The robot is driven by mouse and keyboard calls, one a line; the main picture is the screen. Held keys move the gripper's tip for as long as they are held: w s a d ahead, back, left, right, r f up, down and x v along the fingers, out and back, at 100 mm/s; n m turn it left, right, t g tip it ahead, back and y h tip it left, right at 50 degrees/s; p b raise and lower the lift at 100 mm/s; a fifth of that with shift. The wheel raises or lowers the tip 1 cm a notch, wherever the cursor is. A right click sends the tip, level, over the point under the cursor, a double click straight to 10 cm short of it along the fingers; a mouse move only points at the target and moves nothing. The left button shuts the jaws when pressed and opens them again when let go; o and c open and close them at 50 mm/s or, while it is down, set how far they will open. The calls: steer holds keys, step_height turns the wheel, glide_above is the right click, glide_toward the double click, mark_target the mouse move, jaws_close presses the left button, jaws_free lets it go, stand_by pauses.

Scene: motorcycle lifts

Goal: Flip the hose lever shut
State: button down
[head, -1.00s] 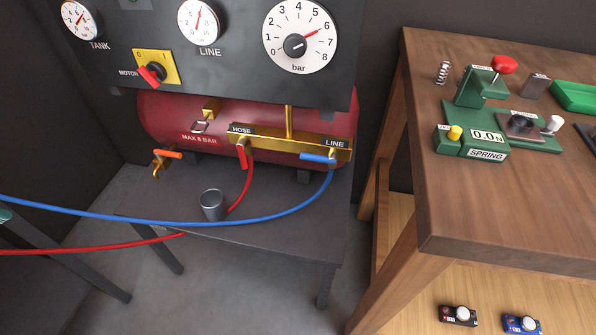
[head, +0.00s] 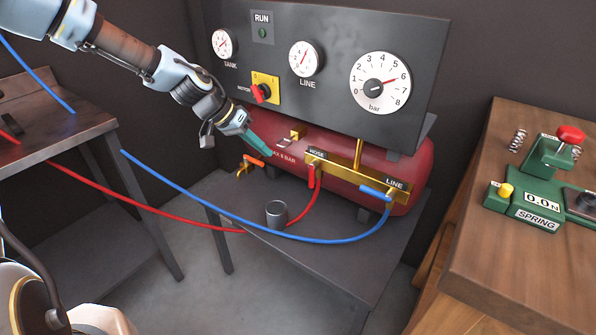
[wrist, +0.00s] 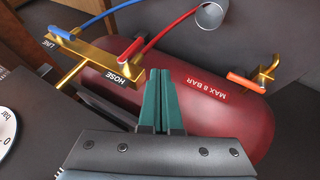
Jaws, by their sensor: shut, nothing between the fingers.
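The red hose lever (head: 312,176) hangs downward at the brass manifold (head: 352,171), under the HOSE label, in line with the top of the red hose (head: 308,216). In the wrist view the lever (wrist: 131,47) shows beyond the HOSE label, left of my fingertips. My gripper (head: 268,151) has its teal fingers shut together with nothing between them. It is in front of the red tank (head: 412,160), left of the lever and apart from it. The fingers (wrist: 160,74) also show in the wrist view.
A blue LINE lever (head: 376,192) lies sideways at the manifold's right end. An orange-handled drain tap (head: 253,161) is left of my gripper. A metal cup (head: 276,214) stands on the grey stand below. The gauge panel (head: 330,30) rises above the tank.

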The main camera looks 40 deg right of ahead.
mark_target(312, 176)
steer(key=s+d+f+p, duration=0.3)
steer(key=s+d+f, duration=0.3)
steer(key=d+f, duration=0.1)
steer(key=shift+f+p, duration=0.4)
steer(key=shift+f, duration=0.05)
steer(key=shift+f, duration=0.15)
